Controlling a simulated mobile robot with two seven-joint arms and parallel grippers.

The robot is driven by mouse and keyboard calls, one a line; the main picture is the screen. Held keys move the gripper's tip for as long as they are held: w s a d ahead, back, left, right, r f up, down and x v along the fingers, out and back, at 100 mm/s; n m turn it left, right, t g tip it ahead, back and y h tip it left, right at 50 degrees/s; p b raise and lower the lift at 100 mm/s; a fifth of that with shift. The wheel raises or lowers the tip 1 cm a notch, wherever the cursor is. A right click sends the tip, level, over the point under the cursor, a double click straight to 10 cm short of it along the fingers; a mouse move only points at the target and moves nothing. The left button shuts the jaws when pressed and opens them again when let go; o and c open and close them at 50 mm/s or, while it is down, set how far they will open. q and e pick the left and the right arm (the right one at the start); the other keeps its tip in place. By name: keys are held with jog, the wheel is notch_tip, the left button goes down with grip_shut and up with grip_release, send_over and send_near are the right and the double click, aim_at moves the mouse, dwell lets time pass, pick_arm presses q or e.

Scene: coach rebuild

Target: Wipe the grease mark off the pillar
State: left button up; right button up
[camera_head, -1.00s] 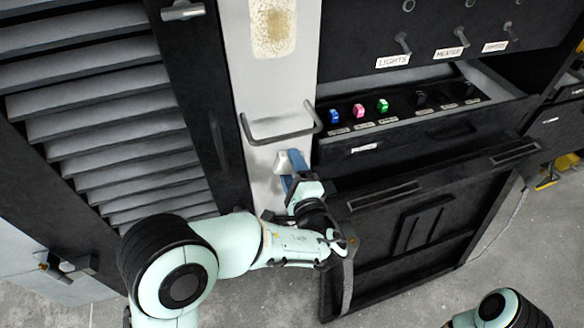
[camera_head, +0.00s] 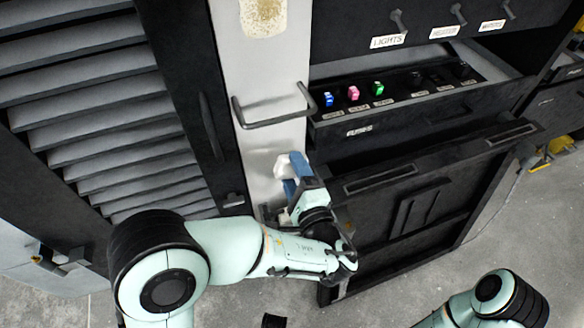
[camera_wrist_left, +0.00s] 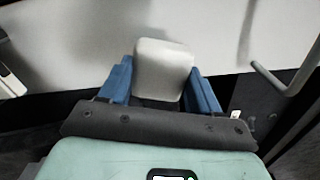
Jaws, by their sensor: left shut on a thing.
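The pillar (camera_head: 262,72) is a pale upright panel in the middle of the head view. The grease mark (camera_head: 263,16) is a mottled yellow-brown patch on it, cut by the top picture edge. My left gripper (camera_head: 292,172) has blue fingers and is shut on a white block (camera_head: 282,165), in front of the pillar's lower part, well below the mark. In the left wrist view the block (camera_wrist_left: 163,70) sits between both blue fingers, with a pale surface behind it. I cannot tell whether it touches the pillar. My right gripper is out of view.
A grey bar handle (camera_head: 272,121) juts from the pillar between the gripper and the mark. On the right an open drawer (camera_head: 420,105) with coloured knobs sticks out above a dark panel (camera_head: 425,215). Louvred slats (camera_head: 100,110) stand left. A small dark object (camera_head: 274,321) shows at the bottom edge.

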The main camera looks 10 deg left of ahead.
pick_arm(q)
jog(key=shift+f, duration=0.3)
jog(key=shift+v, duration=1.45)
